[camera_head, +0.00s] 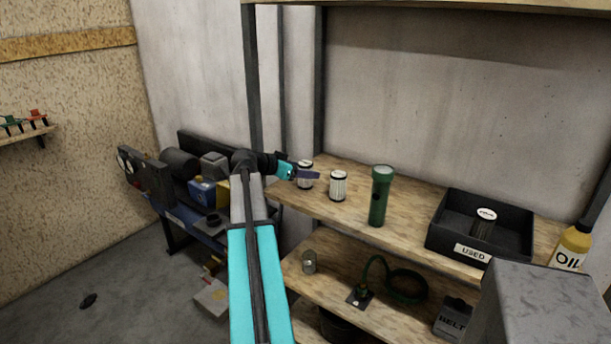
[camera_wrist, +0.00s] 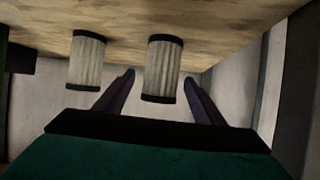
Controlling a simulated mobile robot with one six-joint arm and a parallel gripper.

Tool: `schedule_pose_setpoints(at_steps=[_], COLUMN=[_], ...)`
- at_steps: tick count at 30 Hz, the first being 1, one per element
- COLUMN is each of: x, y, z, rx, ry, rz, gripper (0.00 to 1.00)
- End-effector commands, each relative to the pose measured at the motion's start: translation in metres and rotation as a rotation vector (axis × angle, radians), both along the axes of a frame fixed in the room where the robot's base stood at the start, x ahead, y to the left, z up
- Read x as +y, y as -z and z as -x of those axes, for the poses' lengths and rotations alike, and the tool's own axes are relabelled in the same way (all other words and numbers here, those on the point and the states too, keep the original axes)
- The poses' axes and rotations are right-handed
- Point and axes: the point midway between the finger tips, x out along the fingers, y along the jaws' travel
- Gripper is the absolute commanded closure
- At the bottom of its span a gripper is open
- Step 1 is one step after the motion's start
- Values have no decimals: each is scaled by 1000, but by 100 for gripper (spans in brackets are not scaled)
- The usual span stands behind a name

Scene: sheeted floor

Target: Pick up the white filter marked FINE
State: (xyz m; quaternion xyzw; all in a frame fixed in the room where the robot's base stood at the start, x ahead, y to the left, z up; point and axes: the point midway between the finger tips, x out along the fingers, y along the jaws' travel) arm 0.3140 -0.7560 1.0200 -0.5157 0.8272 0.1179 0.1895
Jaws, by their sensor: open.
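Two white pleated filters with dark ends stand upright on the wooden shelf top. The left one (camera_head: 305,181) is partly hidden by my gripper (camera_head: 306,174). The other filter (camera_head: 338,187) stands just to its right. In the wrist view my gripper (camera_wrist: 159,79) is open, and one filter (camera_wrist: 163,68) shows between its fingers, with no clear contact. The other filter (camera_wrist: 88,61) is outside the fingers, to the left. A third filter (camera_head: 485,224) sits in the black box. No marking on any filter can be read, so I cannot tell which is FINE.
A green torch (camera_head: 380,196) stands right of the filters. A black box (camera_head: 440,236) labelled USED and an oil bottle (camera_head: 572,246) are farther right. A dark upright post (camera_head: 252,80) is close to my arm. A lower shelf (camera_head: 322,290) holds a green cable.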

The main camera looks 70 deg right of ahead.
Motion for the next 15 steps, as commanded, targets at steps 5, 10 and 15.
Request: schedule_pose_setpoints(at_steps=[5, 10, 15], x=[-11, -29, -41], y=[2, 7, 16], z=[5, 13, 19], rx=[1, 0, 1], ry=[2, 2, 0], rz=[0, -1, -1], gripper=[37, 37, 37])
